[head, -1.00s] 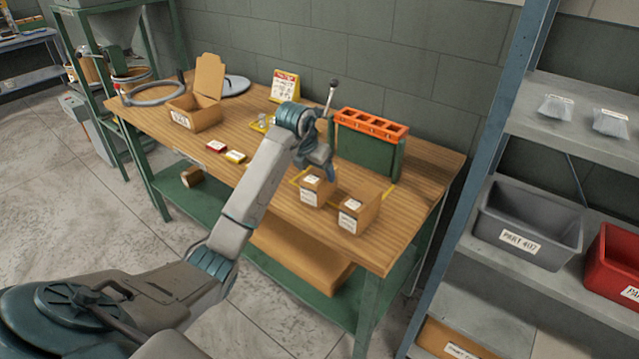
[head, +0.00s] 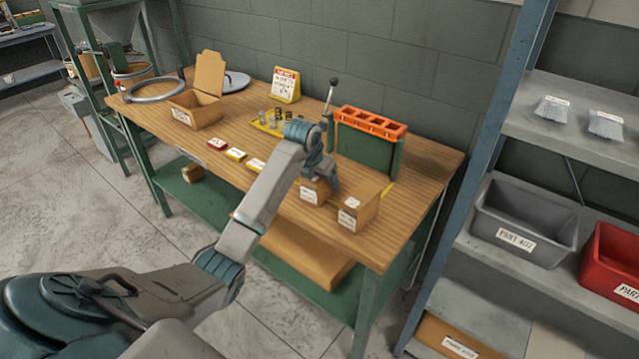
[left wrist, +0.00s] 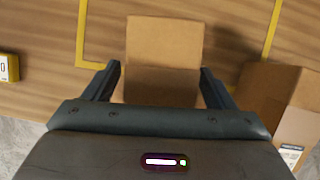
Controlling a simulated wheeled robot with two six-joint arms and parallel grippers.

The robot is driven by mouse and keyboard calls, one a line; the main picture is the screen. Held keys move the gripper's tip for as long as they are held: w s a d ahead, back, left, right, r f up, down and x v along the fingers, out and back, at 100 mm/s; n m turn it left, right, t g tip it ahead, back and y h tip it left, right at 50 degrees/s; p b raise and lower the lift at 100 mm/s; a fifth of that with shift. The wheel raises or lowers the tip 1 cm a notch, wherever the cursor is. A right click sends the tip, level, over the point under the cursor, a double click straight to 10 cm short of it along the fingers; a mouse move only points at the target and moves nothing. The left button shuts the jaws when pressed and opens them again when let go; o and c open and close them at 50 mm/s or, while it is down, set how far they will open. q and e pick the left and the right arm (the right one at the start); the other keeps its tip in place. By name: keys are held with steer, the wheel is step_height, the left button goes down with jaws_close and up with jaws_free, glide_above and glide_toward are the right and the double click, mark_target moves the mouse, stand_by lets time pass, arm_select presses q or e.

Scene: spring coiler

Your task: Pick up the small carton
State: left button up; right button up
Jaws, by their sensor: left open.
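The small carton (head: 309,192) is a brown box with a white label, standing on the wooden bench, partly hidden by my left gripper (head: 322,178) above it. In the left wrist view the small carton (left wrist: 164,45) lies between the two fingers of my left gripper (left wrist: 161,69). The fingers are open, with a gap on either side of the box. A slightly larger brown carton (head: 360,208) stands just to its right and also shows in the left wrist view (left wrist: 270,92). My right gripper is not in view.
A green stand with an orange slotted top (head: 370,122) and a black-knobbed lever (head: 331,97) stand behind the cartons. A yellow tray (head: 262,122) with small cylinders and an open cardboard box (head: 195,108) are farther left. A shelf with bins (head: 525,225) is at right.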

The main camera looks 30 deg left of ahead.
arm_select(q)
steer(key=shift+f, duration=0.15)
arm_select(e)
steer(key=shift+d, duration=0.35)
arm_select(q)
steer(key=c, duration=1.5)
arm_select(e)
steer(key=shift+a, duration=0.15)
